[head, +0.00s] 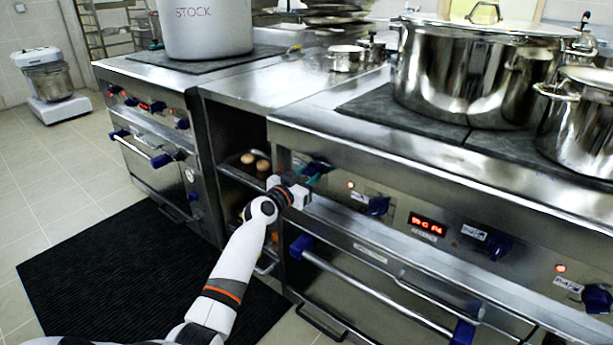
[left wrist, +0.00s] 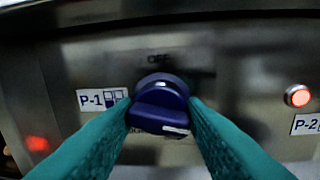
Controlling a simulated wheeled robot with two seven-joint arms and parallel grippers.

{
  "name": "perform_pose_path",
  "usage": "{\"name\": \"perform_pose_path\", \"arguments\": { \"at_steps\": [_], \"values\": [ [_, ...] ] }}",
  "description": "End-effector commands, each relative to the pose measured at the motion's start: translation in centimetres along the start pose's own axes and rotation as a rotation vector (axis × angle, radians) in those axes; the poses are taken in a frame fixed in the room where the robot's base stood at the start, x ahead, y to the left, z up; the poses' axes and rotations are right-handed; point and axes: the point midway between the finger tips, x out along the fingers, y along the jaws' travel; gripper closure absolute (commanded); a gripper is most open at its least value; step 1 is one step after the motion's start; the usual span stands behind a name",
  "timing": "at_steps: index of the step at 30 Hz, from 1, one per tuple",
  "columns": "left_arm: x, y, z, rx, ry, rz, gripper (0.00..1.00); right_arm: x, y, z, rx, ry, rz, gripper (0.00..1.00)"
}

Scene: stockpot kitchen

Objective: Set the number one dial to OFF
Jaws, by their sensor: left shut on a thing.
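The number one dial is a dark blue knob (left wrist: 160,104) on the steel control panel, right of a P-1 label (left wrist: 103,98) in the left wrist view. Faint lettering that looks like OFF (left wrist: 160,58) is above it. The knob's white mark (left wrist: 175,130) is at its lower right, away from that lettering. My left gripper (head: 314,170) reaches the panel's left end in the head view. Its teal fingers are shut on the knob's two sides. In the head view the gripper mostly hides this dial. My right gripper is not in view.
Right of the dial are a red lamp (left wrist: 298,95), a P-2 label (left wrist: 308,124) and another blue knob (head: 377,206). An oven handle bar (head: 375,290) runs below the panel. A large steel pot (head: 475,75) stands on the cooktop. An open shelf with eggs (head: 262,165) is to the left.

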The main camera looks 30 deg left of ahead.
Motion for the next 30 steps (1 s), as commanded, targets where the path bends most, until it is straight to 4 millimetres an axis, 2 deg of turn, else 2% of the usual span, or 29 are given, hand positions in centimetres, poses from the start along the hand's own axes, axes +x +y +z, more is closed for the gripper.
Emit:
{"name": "perform_pose_path", "arguments": {
  "at_steps": [13, 30],
  "values": [
    [0.0, -0.1, 0.1, -0.379, 0.03, -0.006, 0.85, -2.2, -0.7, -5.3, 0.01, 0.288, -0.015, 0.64],
    [0.0, 0.0, 0.3, -0.922, 0.068, -0.011, 0.85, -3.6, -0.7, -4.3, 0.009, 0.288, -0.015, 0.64]
  ]
}}
